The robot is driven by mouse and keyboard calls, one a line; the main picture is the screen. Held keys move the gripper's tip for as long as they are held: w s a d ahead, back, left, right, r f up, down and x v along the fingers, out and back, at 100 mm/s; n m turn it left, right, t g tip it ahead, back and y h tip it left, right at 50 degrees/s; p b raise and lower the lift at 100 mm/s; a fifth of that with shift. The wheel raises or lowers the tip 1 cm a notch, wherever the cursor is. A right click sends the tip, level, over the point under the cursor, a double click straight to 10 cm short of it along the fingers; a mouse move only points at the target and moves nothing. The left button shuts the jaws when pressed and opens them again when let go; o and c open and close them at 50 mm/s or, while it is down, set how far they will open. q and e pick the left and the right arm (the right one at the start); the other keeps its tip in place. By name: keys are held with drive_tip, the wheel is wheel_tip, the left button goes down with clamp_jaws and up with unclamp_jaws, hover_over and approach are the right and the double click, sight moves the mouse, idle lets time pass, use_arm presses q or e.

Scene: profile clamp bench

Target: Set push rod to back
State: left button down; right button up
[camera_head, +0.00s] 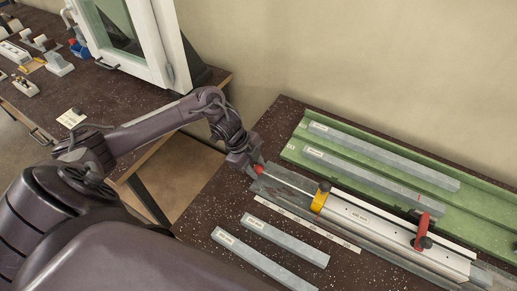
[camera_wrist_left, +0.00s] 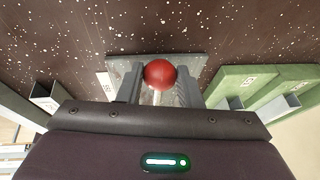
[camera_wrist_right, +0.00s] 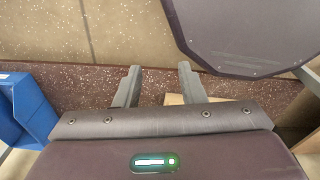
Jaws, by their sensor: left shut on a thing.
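The push rod (camera_head: 287,182) is a thin pale rod with a red ball knob at its left end. It runs into a yellow and black clamp block (camera_head: 320,197) on the grey profile fixture (camera_head: 365,219). My left gripper (camera_head: 254,168) is at the knob end. In the left wrist view the red knob (camera_wrist_left: 160,73) sits between its two fingers, and the gripper is shut on it. The rod behind the knob is mostly hidden there. My right gripper (camera_wrist_right: 159,71) shows only in its wrist view, with fingers apart and nothing between them.
A red lever (camera_head: 421,231) stands on the fixture's right part. A green tray (camera_head: 480,203) with grey bars lies behind it. Two loose grey bars (camera_head: 285,241) lie in front. A white-framed window (camera_head: 125,40) and small parts occupy the left bench. A blue bin (camera_wrist_right: 28,110) is beside my right gripper.

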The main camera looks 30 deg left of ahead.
use_arm(q)
drive_tip(key=c, duration=1.3)
unclamp_jaws()
drive_tip(key=shift+a+r, duration=0.1)
drive_tip(key=shift+a, duration=0.1)
drive_tip(key=shift+a+r, duration=0.1)
drive_tip(key=shift+r, duration=0.1)
drive_tip(key=b+v, duration=0.1)
drive_tip(key=v, duration=0.6)
drive_tip(key=shift+r, duration=0.15)
use_arm(e)
drive_tip(key=shift+a+f, duration=0.45)
drive_tip(key=shift+f, duration=0.3)
use_arm(q)
drive_tip(key=shift+a, duration=0.1)
